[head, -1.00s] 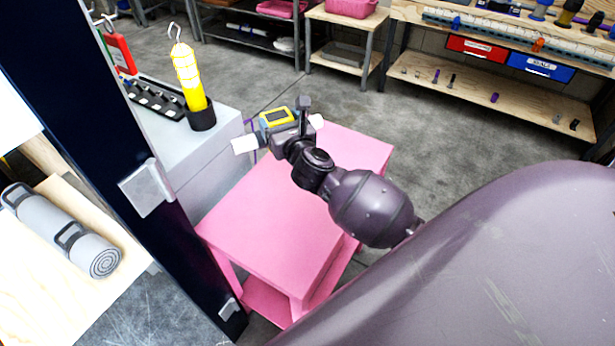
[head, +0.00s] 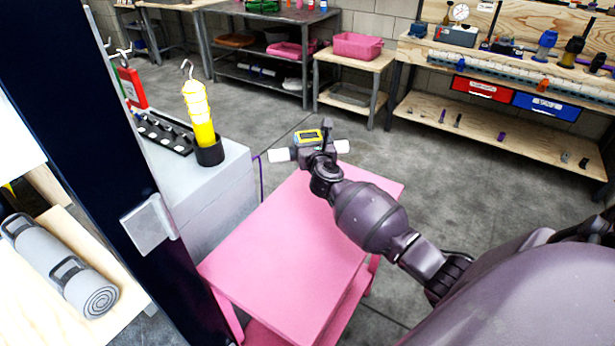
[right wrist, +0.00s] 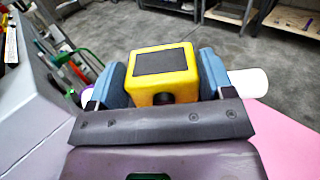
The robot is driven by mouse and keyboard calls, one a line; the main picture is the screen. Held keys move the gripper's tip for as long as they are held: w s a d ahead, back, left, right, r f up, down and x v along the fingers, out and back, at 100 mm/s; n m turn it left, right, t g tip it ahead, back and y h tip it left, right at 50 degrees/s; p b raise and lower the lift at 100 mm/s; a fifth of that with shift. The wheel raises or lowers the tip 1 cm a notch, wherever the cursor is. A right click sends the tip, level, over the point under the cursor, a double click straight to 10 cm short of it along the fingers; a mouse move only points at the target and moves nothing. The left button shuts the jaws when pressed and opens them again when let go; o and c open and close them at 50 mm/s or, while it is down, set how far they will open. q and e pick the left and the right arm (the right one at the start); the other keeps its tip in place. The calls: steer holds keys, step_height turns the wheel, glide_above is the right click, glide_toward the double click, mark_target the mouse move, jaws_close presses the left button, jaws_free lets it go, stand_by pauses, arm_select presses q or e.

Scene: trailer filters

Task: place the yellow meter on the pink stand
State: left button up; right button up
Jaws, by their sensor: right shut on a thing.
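The yellow meter (head: 308,136) has a dark screen on top. My right gripper (head: 309,146) is shut on it and holds it over the far left part of the pink stand (head: 290,262). In the right wrist view the yellow meter (right wrist: 163,75) sits between the two blue-grey fingers of my right gripper (right wrist: 163,85). The pink stand (right wrist: 285,145) shows at the lower right there. Its top is bare apart from my arm passing over it. The gap between meter and stand top cannot be told exactly. My left gripper is not in view.
A grey cabinet (head: 212,190) stands left of the stand, bearing a yellow work lamp (head: 197,112) and a black tray (head: 165,133). A dark post (head: 85,110) crosses the left side. Open floor (head: 440,190) lies to the right.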

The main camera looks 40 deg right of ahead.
step_height(320, 180, down, 4)
steer(key=shift+f+b, duration=0.1)
steer(key=shift+b, duration=0.5)
steer(key=shift+f, duration=0.35)
step_height(320, 180, down, 6)
steer(key=b, duration=0.3)
steer(key=shift+r, duration=0.35)
steer(key=shift+f, duration=0.25)
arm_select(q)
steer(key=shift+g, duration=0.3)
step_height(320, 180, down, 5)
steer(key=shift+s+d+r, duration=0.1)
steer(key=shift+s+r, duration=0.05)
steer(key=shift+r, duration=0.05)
arm_select(e)
steer(key=o, duration=1)
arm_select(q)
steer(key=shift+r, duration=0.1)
arm_select(e)
steer(key=shift+o, duration=0.2)
steer(key=shift+r, duration=0.1)
